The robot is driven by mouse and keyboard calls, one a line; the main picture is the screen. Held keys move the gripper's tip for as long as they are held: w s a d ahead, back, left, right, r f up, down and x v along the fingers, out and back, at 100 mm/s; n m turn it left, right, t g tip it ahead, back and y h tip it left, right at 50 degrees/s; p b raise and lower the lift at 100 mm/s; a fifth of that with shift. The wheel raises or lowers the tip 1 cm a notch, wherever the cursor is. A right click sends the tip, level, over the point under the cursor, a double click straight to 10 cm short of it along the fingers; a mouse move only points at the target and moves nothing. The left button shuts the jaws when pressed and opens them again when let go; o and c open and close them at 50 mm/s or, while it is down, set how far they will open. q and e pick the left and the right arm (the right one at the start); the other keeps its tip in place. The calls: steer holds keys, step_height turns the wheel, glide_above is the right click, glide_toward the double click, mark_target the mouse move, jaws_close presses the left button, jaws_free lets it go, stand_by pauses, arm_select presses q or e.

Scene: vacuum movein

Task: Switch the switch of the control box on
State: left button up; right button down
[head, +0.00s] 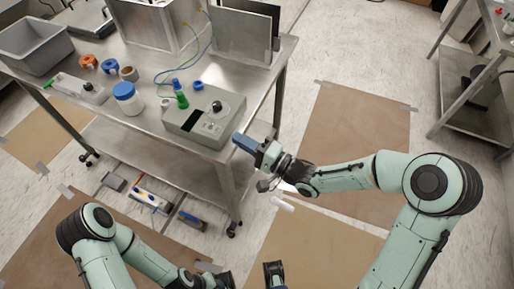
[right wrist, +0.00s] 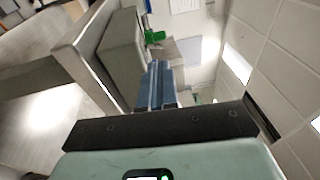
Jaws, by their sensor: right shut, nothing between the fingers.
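The control box (head: 180,124) is a grey box with a sloped top near the front right corner of the metal table. Its top bears a black knob (head: 217,106), a dark window and a pale label panel; I cannot make out the switch or its position. My right gripper (head: 236,138) has its blue fingers shut and empty, just off the box's front right corner; contact cannot be told. In the right wrist view, the shut blue fingers (right wrist: 157,86) point past a grey box-like body (right wrist: 122,48), probably the control box. My left gripper (head: 250,278) is partly cut off at the bottom edge.
A green bottle (head: 181,98), a blue-lidded jar (head: 127,98), a blue cap (head: 198,85) and cables stand around the box. A grey bin (head: 35,45) is at the far left.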

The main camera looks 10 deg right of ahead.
mark_target(214, 125)
steer(key=x, duration=0.6)
arm_select(q)
steer(key=shift+r, duration=0.1)
arm_select(e)
steer(key=shift+r, duration=0.1)
